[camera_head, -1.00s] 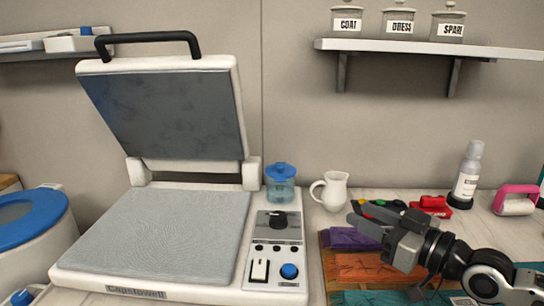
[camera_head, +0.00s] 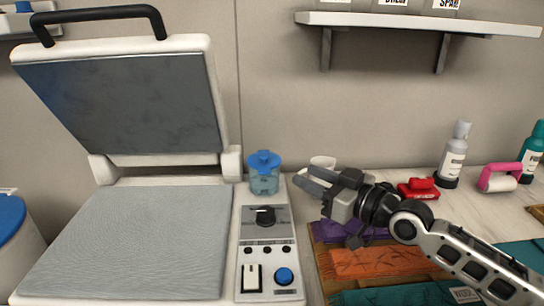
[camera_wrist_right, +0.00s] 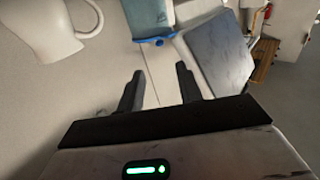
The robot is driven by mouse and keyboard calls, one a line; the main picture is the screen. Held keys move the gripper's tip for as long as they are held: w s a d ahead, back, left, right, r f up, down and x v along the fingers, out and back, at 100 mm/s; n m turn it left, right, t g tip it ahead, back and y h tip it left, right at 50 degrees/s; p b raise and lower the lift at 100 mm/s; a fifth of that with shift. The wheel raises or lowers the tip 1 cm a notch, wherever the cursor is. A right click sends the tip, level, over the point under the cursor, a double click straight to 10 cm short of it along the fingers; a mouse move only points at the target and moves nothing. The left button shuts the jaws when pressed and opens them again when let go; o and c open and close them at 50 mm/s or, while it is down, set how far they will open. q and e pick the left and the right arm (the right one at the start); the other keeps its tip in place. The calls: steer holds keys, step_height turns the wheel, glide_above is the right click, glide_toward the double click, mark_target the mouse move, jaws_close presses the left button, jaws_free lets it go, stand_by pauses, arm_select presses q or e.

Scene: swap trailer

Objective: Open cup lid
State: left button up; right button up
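The cup (camera_head: 264,182) is clear blue with a blue lid (camera_head: 263,160) resting on top, and stands on the heat press behind its control panel. In the right wrist view the cup (camera_wrist_right: 148,18) shows at the top with its blue lid (camera_wrist_right: 155,41) pointing down the picture. My right gripper (camera_head: 306,184) is open and empty, to the right of the cup and apart from it. Its two fingers (camera_wrist_right: 160,88) are spread in the right wrist view, short of the lid. My left gripper is not in view.
The open heat press (camera_head: 130,245) fills the left side. A white pitcher (camera_head: 322,163) stands behind my right gripper, partly hidden; it also shows in the wrist view (camera_wrist_right: 52,30). Coloured cloths (camera_head: 375,262), a red object (camera_head: 418,188) and bottles (camera_head: 453,158) are to the right.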

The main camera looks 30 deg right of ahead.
mark_target(266, 157)
steer(key=p+x, duration=0.1)
steer(key=x, duration=1)
steer(key=shift+p, duration=0.4)
jaws_close()
